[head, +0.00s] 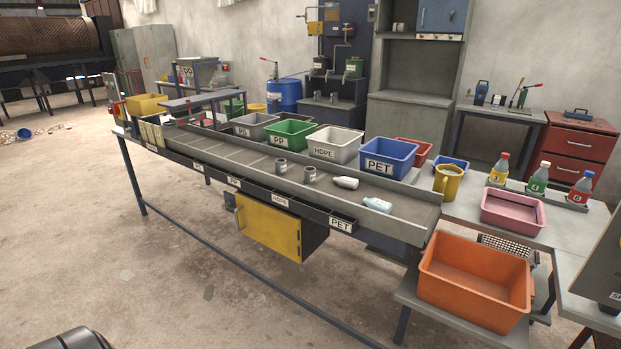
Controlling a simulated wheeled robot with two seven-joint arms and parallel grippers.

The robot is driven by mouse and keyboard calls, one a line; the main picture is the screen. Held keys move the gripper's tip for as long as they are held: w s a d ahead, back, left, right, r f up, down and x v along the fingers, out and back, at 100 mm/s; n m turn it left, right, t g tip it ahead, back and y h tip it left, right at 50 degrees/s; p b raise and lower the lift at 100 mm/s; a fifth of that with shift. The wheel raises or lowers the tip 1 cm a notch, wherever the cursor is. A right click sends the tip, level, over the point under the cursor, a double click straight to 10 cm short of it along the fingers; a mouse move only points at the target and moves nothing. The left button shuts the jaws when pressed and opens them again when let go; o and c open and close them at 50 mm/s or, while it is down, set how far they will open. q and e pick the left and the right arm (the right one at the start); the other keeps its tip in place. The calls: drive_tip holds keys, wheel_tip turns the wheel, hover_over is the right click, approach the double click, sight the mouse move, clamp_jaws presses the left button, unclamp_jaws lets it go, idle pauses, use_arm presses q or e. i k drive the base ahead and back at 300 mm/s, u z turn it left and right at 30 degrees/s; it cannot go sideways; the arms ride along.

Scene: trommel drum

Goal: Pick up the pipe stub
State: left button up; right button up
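Two short grey pipe stubs stand on the sorting table's belt (240,158). One pipe stub (281,167) is on the left, and the other pipe stub (310,175) is just to its right, with a small gap between them. Both look upright with open tops and carry small labels too small to read. Neither of my grippers shows in the head view.
A white bottle (345,182) and a clear bottle (377,204) lie right of the stubs. Behind them stand the HDPE bin (335,137), green PP bin (290,127) and blue PET bin (388,148). An orange crate (470,300) stands lower right. Floor in front is open.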

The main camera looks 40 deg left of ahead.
sight(309, 172)
drive_tip(key=k, duration=0.45)
drive_tip(key=z, duration=0.55)
drive_tip(key=i, duration=1.1)
drive_tip(key=u, duration=0.95)
drive_tip(key=i, duration=0.85)
drive_tip(key=u, duration=0.9)
